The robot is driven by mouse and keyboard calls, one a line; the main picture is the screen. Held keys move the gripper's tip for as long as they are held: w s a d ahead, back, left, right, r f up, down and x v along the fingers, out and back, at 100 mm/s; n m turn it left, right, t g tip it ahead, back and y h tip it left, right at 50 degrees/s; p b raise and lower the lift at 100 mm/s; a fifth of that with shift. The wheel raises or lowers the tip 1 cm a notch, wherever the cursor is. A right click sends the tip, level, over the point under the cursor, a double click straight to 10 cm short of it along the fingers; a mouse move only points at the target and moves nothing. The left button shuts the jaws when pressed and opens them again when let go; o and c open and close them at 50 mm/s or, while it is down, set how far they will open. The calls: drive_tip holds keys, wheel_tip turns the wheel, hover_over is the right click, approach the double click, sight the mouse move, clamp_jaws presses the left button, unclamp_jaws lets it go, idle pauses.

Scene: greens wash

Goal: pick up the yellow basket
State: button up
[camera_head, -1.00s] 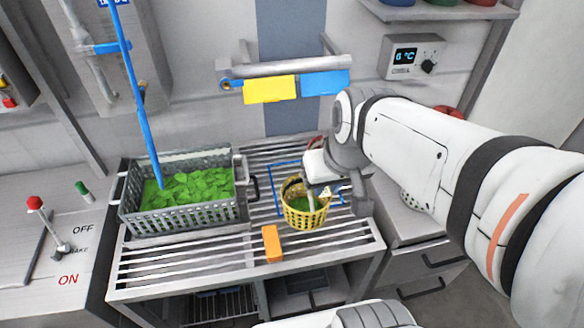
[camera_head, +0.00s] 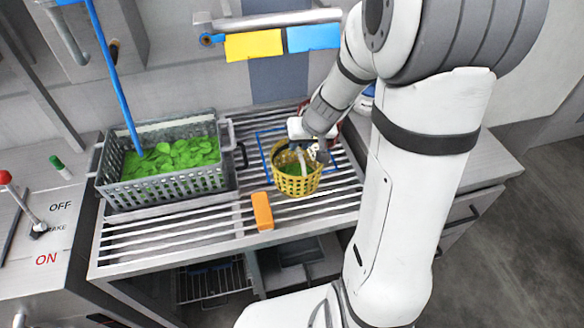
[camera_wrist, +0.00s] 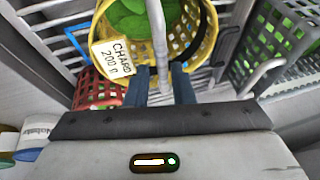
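The yellow basket (camera_head: 298,184) stands upright on the slatted rack, within a blue square outline. It holds green leaves and has a pale handle; the wrist view shows the basket (camera_wrist: 200,45) with a tag reading "CHARD 200 g" (camera_wrist: 112,59). My gripper (camera_head: 312,148) is over the basket, at its handle. In the wrist view the two dark fingers of my gripper (camera_wrist: 162,75) stand apart, with the handle (camera_wrist: 157,35) running between them. I see narrow gaps beside the handle, though contact at the fingertips is hard to make out.
A grey crate of leaves (camera_head: 165,188) stands left of the basket. An orange block (camera_head: 262,211) lies in front of it on the rack (camera_head: 160,245). A red basket (camera_wrist: 97,90) is close by. A wall rail (camera_head: 275,20) runs behind.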

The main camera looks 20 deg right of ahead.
drive_tip(key=x, duration=0.4)
drive_tip(key=shift+w+a+f+b, duration=0.1)
drive_tip(key=shift+a+f+b, duration=0.1)
drive_tip(key=shift+b, duration=0.15)
clamp_jaws()
